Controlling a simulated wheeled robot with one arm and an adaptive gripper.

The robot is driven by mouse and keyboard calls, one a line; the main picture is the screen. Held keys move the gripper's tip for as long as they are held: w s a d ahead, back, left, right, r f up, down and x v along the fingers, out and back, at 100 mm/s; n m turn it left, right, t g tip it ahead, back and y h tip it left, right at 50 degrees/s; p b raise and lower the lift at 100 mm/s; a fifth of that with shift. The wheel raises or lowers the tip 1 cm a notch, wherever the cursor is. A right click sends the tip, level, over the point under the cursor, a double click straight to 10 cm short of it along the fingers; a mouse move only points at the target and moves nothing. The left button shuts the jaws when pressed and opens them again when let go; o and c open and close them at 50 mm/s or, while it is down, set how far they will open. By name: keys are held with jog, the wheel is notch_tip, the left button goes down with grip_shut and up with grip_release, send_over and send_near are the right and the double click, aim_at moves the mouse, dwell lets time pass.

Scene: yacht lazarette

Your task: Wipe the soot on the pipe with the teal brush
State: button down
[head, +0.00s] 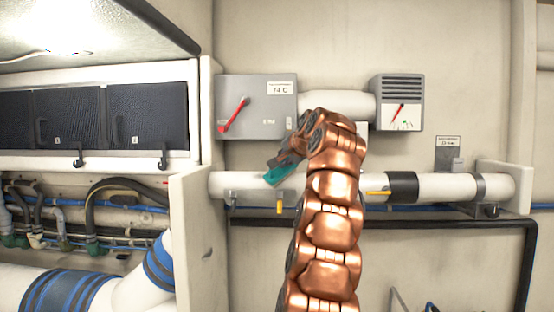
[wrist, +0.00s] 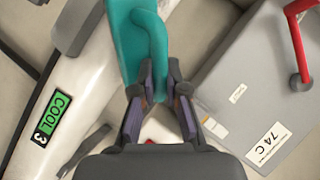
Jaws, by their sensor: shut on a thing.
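The teal brush (head: 284,176) is held by my gripper (head: 289,157) over the left part of the white pipe (head: 236,183) on the back wall. In the wrist view my gripper (wrist: 158,88) is shut on the brush (wrist: 132,38). The brush overlaps the edge of the pipe (wrist: 80,84) there; I cannot tell whether they touch. I make out no clear soot; my arm hides the middle of the pipe.
A grey box with a red lever (head: 234,114) is mounted above the pipe, and a vented gauge box (head: 400,102) stands to its right. A black band (head: 402,187) wraps the pipe's right part. A dark rail (head: 430,223) runs below. A green COOL label (wrist: 52,115) shows on the pipe.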

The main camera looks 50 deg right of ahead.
jog(key=shift+s+d+f, duration=0.1)
jog(key=shift+s+d, duration=0.1)
jog(key=shift+s, duration=0.1)
jog(key=shift+w+a, duration=0.1)
jog(key=shift+w+a+r, duration=0.15)
jog(key=shift+w+a, duration=0.3)
jog(key=shift+w, duration=0.1)
jog(key=shift+w+a+r, duration=0.15)
jog(key=shift+w+a, duration=0.3)
jog(key=shift+w, duration=0.1)
jog(key=shift+w+a+f+p, duration=0.15)
jog(key=shift+w+a+p, duration=0.1)
jog(key=shift+w+a, duration=0.6)
jog(key=shift+w+a+f+p, duration=0.15)
jog(key=shift+w+a, duration=0.35)
jog(key=shift+w, duration=0.8)
jog(key=shift+w+a+f+p, duration=0.1)
jog(key=shift+w+a+p, duration=0.2)
jog(key=shift+w+a, duration=0.55)
jog(key=shift+w+d, duration=0.2)
jog(key=shift+r, duration=0.1)
jog(key=shift+s+a+r+p, duration=0.35)
jog(key=shift+a+r, duration=0.15)
jog(key=shift+r, duration=0.25)
jog(key=shift+s+a+r+p, duration=0.2)
jog(key=shift+s+a+r, duration=0.3)
jog(key=shift+r, duration=0.3)
jog(key=shift+s+a+r+p, duration=0.3)
jog(key=shift+a+r, duration=0.25)
jog(key=shift+r, duration=0.2)
